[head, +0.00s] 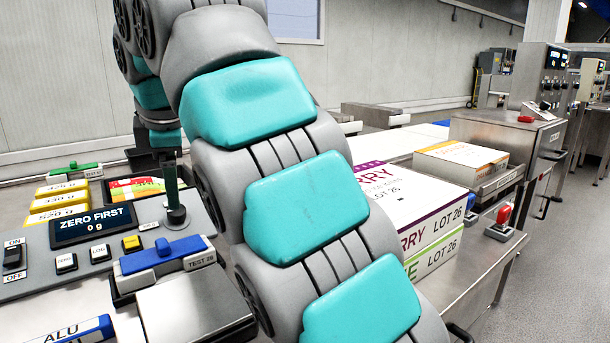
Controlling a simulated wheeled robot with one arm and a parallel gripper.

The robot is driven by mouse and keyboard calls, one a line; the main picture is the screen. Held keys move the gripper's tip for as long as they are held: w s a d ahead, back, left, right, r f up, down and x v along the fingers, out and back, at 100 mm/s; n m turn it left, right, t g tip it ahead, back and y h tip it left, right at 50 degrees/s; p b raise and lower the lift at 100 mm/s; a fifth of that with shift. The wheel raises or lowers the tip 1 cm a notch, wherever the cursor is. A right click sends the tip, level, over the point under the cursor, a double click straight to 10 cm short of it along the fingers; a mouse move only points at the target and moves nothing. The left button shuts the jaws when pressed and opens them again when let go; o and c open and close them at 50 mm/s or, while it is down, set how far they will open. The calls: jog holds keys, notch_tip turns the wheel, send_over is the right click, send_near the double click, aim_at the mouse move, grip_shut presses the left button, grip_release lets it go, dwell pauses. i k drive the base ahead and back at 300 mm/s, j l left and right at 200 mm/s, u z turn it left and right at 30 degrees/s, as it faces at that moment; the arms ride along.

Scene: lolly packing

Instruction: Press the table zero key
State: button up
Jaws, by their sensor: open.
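A pale key (66,263) with small lettering that appears to read ZERO sits on the grey control panel (30,288) at the left. A dark display (91,224) above it reads "ZERO FIRST 0 g". Beside it are a pale LOG key (100,252) and a yellow key (131,243). My arm crosses the middle of the view and bends down at the upper left. The dark end there, my gripper (156,160), is open, beyond the panel and apart from the keys. Its fingertips are not clearly seen.
A black ON/OFF switch (14,257) is left of the keys. A dark green upright lever (174,195) stands behind the keys. A blue-handled block (162,255) and a steel plate (195,306) are to the right. Yellow weight blocks (55,202) and cartons (430,215) stand nearby.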

aim_at(63, 262)
jog(key=k+l, duration=0.8)
